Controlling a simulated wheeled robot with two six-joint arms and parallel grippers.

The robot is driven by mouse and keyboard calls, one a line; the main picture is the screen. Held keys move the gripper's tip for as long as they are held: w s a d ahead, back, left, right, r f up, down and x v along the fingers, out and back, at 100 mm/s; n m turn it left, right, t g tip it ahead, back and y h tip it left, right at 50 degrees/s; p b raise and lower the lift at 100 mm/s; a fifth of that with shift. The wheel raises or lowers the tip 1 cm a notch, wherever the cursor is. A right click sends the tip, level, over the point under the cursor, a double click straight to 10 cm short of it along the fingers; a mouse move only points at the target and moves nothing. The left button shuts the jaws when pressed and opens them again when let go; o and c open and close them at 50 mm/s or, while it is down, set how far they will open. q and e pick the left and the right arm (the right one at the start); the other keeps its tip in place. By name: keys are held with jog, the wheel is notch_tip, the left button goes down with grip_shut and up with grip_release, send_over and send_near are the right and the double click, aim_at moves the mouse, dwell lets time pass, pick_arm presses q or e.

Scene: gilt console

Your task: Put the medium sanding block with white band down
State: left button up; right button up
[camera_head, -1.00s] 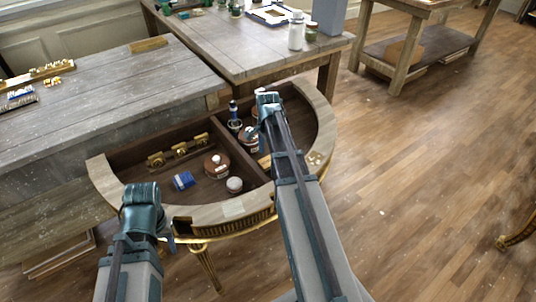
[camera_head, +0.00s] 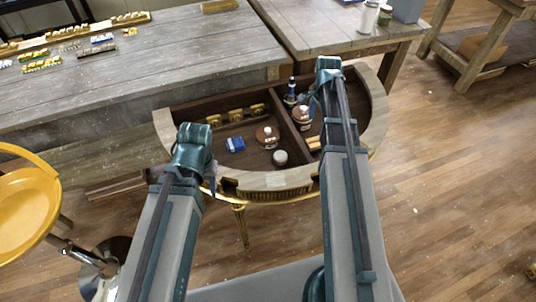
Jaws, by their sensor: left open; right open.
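A small blue block (camera_head: 235,144), maybe the sanding block, lies in the left compartment of the half-round gilt console (camera_head: 168,132); a white band on it is too small to make out. My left gripper (camera_head: 211,178) is open at the console's front left rim, to the left of and nearer than the blue block, apart from it. My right gripper (camera_head: 312,103) is open over the right compartment; its arm hides part of that compartment. I see nothing held in either gripper.
A brown-and-white round container (camera_head: 267,137) and a white-topped jar (camera_head: 280,157) stand near the blue block. Brass fittings (camera_head: 236,115) lie along the back. A divider (camera_head: 291,135) splits the console. A yellow stool (camera_head: 25,205) stands at left.

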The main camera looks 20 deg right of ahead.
jog(key=s+a+n, duration=0.5)
jog(key=a+n, duration=0.1)
jog(key=a, duration=0.3)
jog(key=s+a+n, duration=0.6)
jog(key=a+n, duration=0.1)
jog(key=a, duration=0.3)
jog(key=s+a+n+h, duration=0.1)
jog(key=s+a+n, duration=0.4)
jog(key=a, duration=0.5)
jog(key=shift+s+a+r+n, duration=0.1)
jog(key=shift+a+n, duration=0.05)
jog(key=shift+n, duration=0.45)
jog(key=shift+s+a+n, duration=0.1)
jog(key=shift+n, duration=0.5)
jog(key=shift+o, duration=0.3)
